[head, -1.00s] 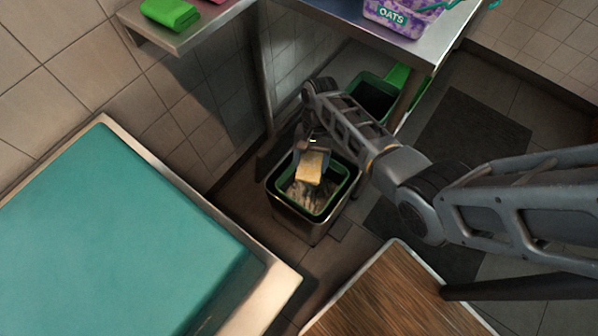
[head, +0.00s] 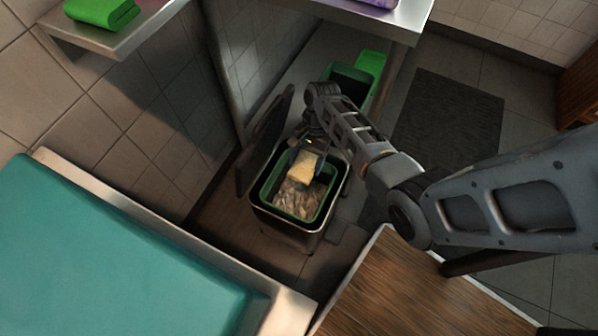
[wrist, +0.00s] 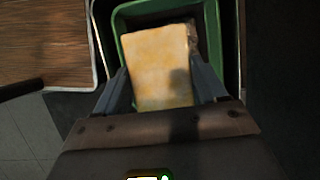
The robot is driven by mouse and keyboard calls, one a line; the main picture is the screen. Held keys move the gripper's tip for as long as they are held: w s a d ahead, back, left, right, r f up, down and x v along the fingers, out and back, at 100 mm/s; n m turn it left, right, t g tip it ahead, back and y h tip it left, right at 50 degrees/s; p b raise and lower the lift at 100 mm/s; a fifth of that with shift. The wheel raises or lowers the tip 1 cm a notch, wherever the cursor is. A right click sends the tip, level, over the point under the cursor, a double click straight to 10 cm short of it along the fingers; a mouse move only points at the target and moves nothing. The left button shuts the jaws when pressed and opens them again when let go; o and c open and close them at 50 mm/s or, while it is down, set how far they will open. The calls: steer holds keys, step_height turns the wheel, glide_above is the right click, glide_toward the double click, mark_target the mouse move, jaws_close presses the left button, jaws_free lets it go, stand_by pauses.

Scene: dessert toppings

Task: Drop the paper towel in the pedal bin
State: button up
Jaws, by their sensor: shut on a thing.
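The paper towel (head: 304,168) is a pale yellow folded piece. It is held in my gripper (head: 309,152) above the open mouth of the pedal bin (head: 288,226). In the wrist view the paper towel (wrist: 160,66) sits between the two fingers of my gripper (wrist: 160,92), which are shut on it. The bin is metal with a green inner rim, and its lid (head: 266,137) stands up at the back. Crumpled greyish contents show inside. In the wrist view the bin's green rim (wrist: 128,20) surrounds the towel's far end.
A second bin with a green lid (head: 371,64) stands behind, under a metal shelf. A teal-topped counter (head: 110,250) is at the left and a wooden top (head: 400,290) at the front right. A green packet (head: 102,12) lies on the upper-left shelf. A dark mat (head: 447,118) lies on the floor.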

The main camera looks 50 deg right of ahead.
steer(key=shift+f, duration=0.45)
steer(key=o, duration=1.1)
steer(key=shift+r, duration=0.1)
steer(key=p+v, duration=0.1)
steer(key=v, duration=0.6)
steer(key=shift+d+r, duration=0.1)
steer(key=shift+r, duration=0.25)
